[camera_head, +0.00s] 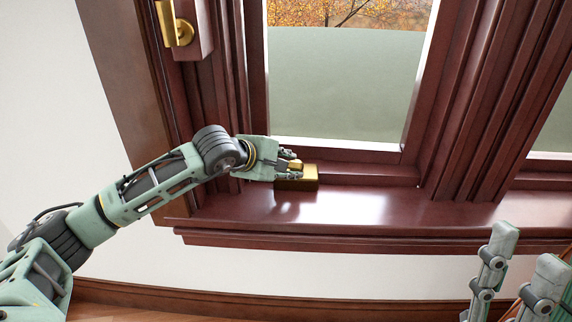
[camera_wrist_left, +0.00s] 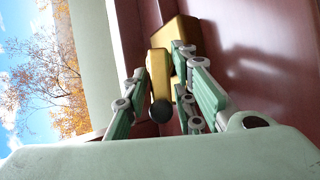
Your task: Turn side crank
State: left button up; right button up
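The side crank is a brass box (camera_head: 298,182) on the dark red window sill, at the foot of the window. In the left wrist view, its brass body (camera_wrist_left: 176,33) shows with a short crank arm (camera_wrist_left: 158,70) and a dark round knob (camera_wrist_left: 160,111). My left gripper (camera_head: 291,166) is at the crank. In the wrist view, the fingers of the left gripper (camera_wrist_left: 160,65) are apart, one on each side of the crank arm and knob. Whether they touch it I cannot tell. My right gripper (camera_head: 529,248) is empty, its fingers apart, at the lower right.
The sill (camera_head: 400,210) is bare to the right of the crank. The window pane (camera_head: 345,90) stands behind it in a deep red frame. A brass handle (camera_head: 178,32) is on the frame at the upper left. White wall (camera_head: 330,272) lies below the sill.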

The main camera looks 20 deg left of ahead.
pick_arm(q)
jog(key=shift+o, duration=0.9)
jog(key=v, duration=0.8)
